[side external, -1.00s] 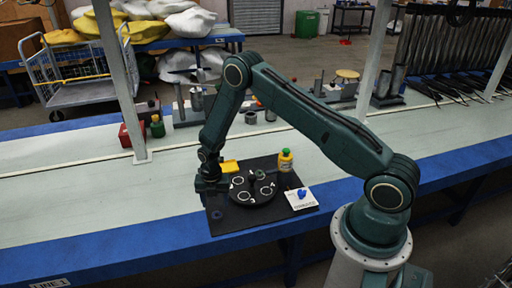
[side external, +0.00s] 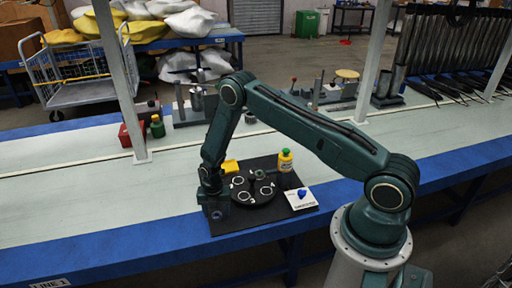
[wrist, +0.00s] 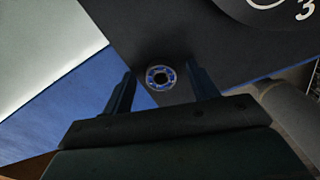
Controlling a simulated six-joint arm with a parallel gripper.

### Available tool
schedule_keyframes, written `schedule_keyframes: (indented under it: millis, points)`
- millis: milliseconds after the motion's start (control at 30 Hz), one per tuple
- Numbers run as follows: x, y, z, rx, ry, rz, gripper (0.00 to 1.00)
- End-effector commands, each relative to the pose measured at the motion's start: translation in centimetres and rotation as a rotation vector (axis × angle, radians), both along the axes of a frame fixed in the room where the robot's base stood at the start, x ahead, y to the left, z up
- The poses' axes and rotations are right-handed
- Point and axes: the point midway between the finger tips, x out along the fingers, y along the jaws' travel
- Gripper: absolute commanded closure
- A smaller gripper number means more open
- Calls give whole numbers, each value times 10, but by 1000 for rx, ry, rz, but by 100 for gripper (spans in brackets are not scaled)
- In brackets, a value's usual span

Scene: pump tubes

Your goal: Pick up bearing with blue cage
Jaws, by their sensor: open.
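The bearing with the blue cage (wrist: 160,77) is a small ring lying flat on the black mat (wrist: 215,55) in the wrist view. My gripper (wrist: 161,82) is open, with one finger on each side of the bearing. The bearing shows between the fingertips; I cannot tell how far above it they are. In the side external view my gripper (side external: 216,217) is low over the left front part of the mat. The bearing cannot be made out clearly there.
A round black fixture (side external: 254,190) with several pale rings stands on the mat, right of my gripper. A yellow bottle (side external: 285,161), a yellow block (side external: 230,166) and a white card with a blue piece (side external: 301,199) are nearby. The blue table edge (side external: 150,255) lies in front.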

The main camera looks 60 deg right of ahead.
Motion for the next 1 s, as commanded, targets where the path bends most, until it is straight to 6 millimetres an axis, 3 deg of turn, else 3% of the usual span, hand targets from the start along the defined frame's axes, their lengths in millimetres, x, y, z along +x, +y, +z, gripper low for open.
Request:
schedule_keyframes:
  millis: [467, 700, 1000]
  points:
    - [0, 0, 0, 0, 0, 0, 41]
    - [0, 0, 0, 0, 0, 0, 88]
    - [0, 0, 0, 0, 0, 0, 91]
